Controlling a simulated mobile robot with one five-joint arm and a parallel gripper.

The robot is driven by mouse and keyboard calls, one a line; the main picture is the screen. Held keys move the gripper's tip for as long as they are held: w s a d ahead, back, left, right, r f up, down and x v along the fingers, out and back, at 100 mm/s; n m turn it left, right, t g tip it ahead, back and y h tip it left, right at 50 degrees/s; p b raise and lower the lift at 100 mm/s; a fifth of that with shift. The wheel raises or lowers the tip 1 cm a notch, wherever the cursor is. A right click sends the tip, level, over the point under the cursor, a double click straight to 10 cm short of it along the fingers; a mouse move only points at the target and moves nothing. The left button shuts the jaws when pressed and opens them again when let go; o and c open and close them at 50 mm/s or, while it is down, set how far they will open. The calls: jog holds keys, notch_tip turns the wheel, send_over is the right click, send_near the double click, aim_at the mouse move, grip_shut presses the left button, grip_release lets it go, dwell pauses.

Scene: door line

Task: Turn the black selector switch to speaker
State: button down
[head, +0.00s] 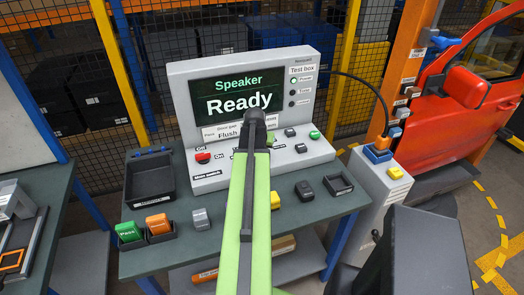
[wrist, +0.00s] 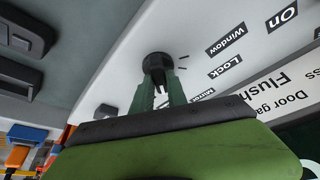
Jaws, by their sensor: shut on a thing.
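The black selector switch (wrist: 157,62) sits on the pale sloping panel of the test box in the wrist view. My gripper (wrist: 160,86) is shut on it, with one dark green finger on each side of the knob. Labels Window (wrist: 225,40), Lock and a partly covered Mirror lie to the right of the knob. A Speaker label does not show there, and I cannot tell where the knob points. The test box screen (head: 238,95) reads "Speaker Ready".
A red switch (head: 203,157) and a green button (head: 314,135) are on the panel. A black tray (head: 150,180), orange (head: 158,224) and green blocks, and a yellow block (head: 275,200) are on the dark bench. A red door (head: 465,120) stands at the right.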

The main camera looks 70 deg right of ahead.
jog(key=shift+n, duration=0.4)
jog(key=c, duration=1.3)
grip_release()
jog(key=p+v, duration=1)
jog(key=v, duration=0.1)
jog(key=p+v, duration=0.6)
jog(key=shift+s+r, duration=0.25)
jog(key=shift+r, duration=0.05)
